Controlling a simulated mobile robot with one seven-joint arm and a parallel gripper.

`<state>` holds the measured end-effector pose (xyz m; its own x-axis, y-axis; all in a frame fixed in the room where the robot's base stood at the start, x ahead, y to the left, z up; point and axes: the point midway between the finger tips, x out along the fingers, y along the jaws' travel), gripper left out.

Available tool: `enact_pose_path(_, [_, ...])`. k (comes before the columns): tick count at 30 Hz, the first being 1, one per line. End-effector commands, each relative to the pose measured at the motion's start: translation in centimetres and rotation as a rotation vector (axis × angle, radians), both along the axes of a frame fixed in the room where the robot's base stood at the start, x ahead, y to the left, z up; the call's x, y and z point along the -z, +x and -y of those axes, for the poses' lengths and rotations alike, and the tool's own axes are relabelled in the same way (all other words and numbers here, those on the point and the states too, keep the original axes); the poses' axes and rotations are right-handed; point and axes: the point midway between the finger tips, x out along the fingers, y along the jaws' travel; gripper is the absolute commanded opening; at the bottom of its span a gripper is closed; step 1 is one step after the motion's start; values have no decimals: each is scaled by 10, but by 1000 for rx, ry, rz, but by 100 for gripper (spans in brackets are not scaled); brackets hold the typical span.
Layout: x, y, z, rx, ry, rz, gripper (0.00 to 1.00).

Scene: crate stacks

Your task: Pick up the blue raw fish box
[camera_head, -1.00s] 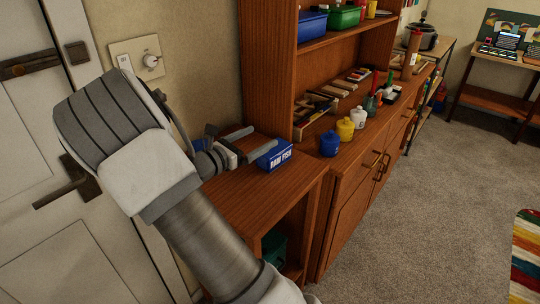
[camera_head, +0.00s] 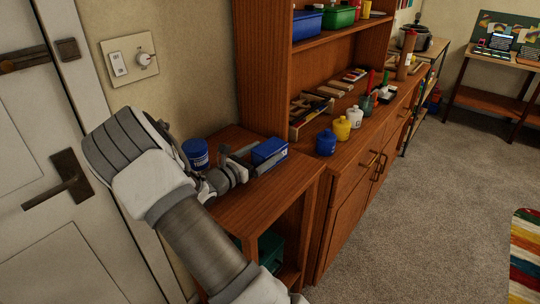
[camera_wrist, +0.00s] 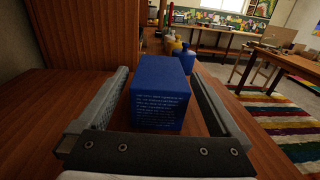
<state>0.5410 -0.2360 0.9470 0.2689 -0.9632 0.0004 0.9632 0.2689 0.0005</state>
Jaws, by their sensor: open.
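The blue raw fish box (camera_head: 269,151) sits on the low wooden cabinet top, beside the taller shelf unit. In the wrist view the box (camera_wrist: 160,94) stands between my two fingers, with small pale print on its near face. My gripper (camera_head: 256,156) is open, with one finger on each side of the box. In the wrist view my gripper (camera_wrist: 159,76) shows narrow gaps beside the box, so it is not clamped.
A round blue tin (camera_head: 196,153) stands on the same top, behind my wrist. The wooden shelf unit (camera_head: 266,70) rises close beside the box. Blue (camera_head: 326,143), yellow (camera_head: 342,128) and white bottles stand on the neighbouring counter. A door is at left.

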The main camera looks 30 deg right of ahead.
Motion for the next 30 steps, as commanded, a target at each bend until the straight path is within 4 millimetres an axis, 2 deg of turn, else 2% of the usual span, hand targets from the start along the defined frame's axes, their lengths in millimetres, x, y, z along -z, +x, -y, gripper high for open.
enact_pose_path(1, [1, 2, 9, 3, 0, 1, 100])
enact_pose_path(6, [0, 6, 23, 1, 0, 1, 100])
enact_pose_path(13, [0, 7, 24, 0, 0, 0, 100])
enact_pose_path(14, [0, 7, 24, 0, 0, 0, 96])
enact_pose_path(28, [0, 7, 23, 0, 0, 0, 12])
enact_pose_path(30, [-1, 7, 23, 0, -1, 0, 12])
